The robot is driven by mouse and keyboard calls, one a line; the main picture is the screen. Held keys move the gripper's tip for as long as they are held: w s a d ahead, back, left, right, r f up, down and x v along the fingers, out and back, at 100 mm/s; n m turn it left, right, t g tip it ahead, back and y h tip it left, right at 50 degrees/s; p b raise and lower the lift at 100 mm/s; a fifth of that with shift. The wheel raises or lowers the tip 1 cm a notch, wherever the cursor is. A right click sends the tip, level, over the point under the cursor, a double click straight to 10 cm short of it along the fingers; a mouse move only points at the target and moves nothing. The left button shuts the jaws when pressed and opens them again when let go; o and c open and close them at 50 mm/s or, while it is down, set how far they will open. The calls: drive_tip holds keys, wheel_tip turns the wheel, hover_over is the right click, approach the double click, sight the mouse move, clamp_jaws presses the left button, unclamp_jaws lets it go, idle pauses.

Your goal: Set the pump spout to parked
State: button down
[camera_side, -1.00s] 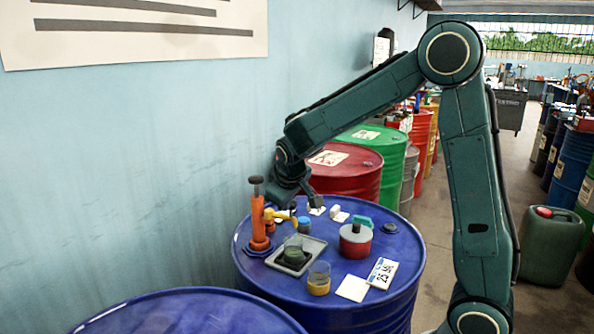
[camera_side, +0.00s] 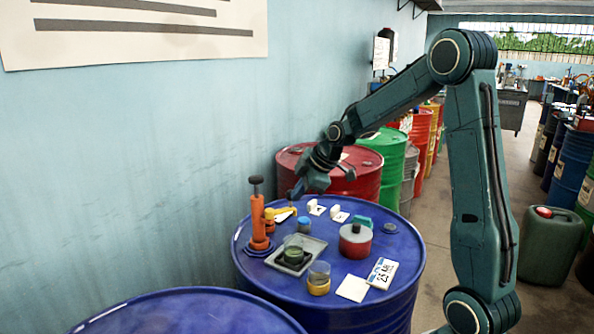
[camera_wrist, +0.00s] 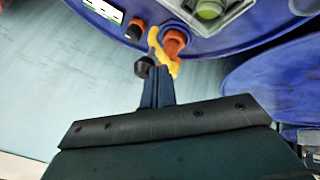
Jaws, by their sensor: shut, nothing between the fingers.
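The orange hand pump (camera_side: 258,222) stands upright at the left of the blue drum top, with a black knob above it. Its yellow spout (camera_side: 281,212) points right, over the drum top, beside a white card. The wrist view shows the yellow spout (camera_wrist: 155,45) against the orange pump body (camera_wrist: 175,42) and black knob (camera_wrist: 143,67). My gripper (camera_side: 292,195) is shut and empty, above and behind the spout's outer end. In the wrist view its dark blue fingers (camera_wrist: 157,72) are together, close to the spout; I cannot tell whether they touch it.
A grey tray (camera_side: 317,245) with a green-filled jar (camera_side: 293,250) sits right of the pump. A yellow-bottomed jar (camera_side: 318,280), a red-and-grey can (camera_side: 355,241) and a number card (camera_side: 381,273) stand nearby. The wall (camera_side: 150,180) is close on the left.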

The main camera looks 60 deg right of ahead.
drive_tip(key=shift+w+d, duration=0.25)
drive_tip(key=shift+d, duration=0.15)
drive_tip(key=shift+w+d, duration=0.1)
drive_tip(key=shift+d, duration=0.05)
idle(0.4)
drive_tip(key=s+a+f+v, duration=0.1)
drive_tip(key=s+v, duration=0.1)
drive_tip(key=v, duration=1)
drive_tip(key=shift+a, duration=0.4)
drive_tip(key=shift+s+a+r, duration=0.1)
